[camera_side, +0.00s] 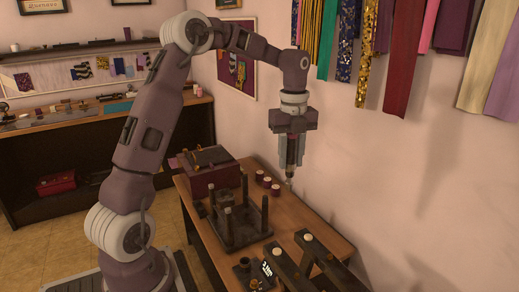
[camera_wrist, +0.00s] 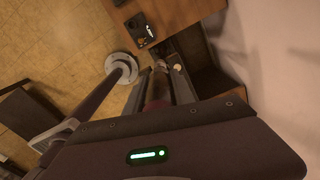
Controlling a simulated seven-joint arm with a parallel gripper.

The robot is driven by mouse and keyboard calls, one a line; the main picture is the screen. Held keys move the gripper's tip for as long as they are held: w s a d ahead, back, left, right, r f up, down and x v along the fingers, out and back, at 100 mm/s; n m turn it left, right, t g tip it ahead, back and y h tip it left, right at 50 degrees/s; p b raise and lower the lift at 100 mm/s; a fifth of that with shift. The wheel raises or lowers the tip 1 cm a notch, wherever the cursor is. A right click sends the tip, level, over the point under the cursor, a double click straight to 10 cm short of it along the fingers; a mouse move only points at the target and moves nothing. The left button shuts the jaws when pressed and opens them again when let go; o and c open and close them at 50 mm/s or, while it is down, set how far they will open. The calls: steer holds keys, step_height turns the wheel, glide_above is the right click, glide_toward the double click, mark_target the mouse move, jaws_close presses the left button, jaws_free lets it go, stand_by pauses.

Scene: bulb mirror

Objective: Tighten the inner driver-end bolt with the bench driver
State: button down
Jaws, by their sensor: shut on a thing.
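My gripper (camera_side: 291,158) hangs above the table's right part in the side view, pointing down. It is shut on the bench driver (camera_side: 291,151), a dark red-and-black tool whose thin tip (camera_side: 290,181) points down, apart from everything below. In the wrist view the driver (camera_wrist: 158,92) shows between the two fingers. A dark frame (camera_side: 316,270) stands at the table's near right end. Pale round heads show on it, one at the far end (camera_side: 308,237) and one on the left (camera_side: 277,252). I cannot tell which is the inner driver-end bolt. The wrist view shows one pale head (camera_wrist: 178,67).
A dark stand with several upright posts (camera_side: 240,222) is left of the frame on the wooden table (camera_side: 283,221). Three dark red spools (camera_side: 267,182) and a maroon box (camera_side: 208,180) stand farther back. A black item with white marking (camera_side: 267,270) lies in front. The wall is close on the right.

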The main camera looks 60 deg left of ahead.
steer(key=w+d+m, duration=0.3)
steer(key=d, duration=1.3)
steer(key=shift+s+f, duration=0.15)
steer(key=shift+f, duration=2.35)
steer(key=shift+d, duration=0.1)
step_height(320, 180, down, 6)
steer(key=shift+f, duration=1.35)
steer(key=shift+r, duration=0.4)
stand_by(0.4)
steer(key=shift+r, duration=0.35)
steer(key=shift+r, duration=0.15)
